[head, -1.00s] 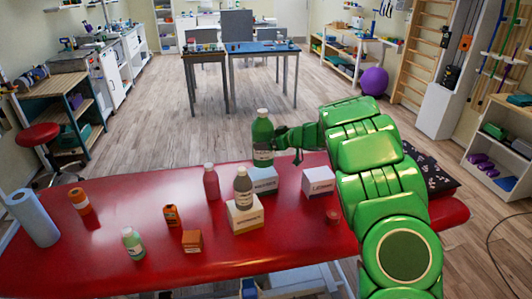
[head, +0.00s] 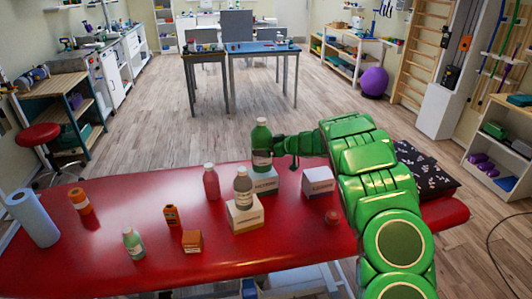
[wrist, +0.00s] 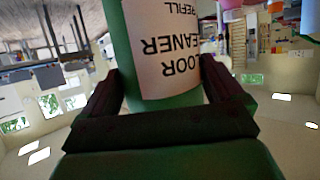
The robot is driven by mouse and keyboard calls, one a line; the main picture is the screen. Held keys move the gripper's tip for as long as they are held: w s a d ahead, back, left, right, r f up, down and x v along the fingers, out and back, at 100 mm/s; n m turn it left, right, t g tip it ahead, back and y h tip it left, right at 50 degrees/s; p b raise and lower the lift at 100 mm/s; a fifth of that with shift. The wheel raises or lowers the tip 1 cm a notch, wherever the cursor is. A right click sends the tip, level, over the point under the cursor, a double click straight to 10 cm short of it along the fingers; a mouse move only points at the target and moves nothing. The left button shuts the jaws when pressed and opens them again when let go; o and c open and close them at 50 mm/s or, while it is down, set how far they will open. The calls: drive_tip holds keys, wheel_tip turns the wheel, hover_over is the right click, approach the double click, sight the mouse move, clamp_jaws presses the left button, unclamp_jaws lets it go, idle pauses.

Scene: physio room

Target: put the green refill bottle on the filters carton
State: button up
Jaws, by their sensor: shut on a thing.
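In the wrist view the jaws (wrist: 165,88) close around the green bottle (wrist: 165,50), whose label reads "floor cleaner refill". The carton's print is too small to read surely. Another white carton (head: 318,183) stands to its right, and a third (head: 245,218) carries a grey bottle (head: 242,184); which is the filters carton is not legible.
On the red table (head: 90,255) stand a pink-red bottle (head: 211,182), orange bottles, a small orange box (head: 192,241), a pale green bottle (head: 133,243) and a blue paper roll (head: 33,218).

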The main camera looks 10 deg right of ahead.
drive_tip(key=shift+f, duration=1.05)
drive_tip(key=shift+f, duration=0.1)
drive_tip(key=o, duration=1.5)
drive_tip(key=shift+s+d+r, duration=0.3)
drive_tip(key=shift+s+d, duration=0.05)
drive_tip(key=v, duration=1.1)
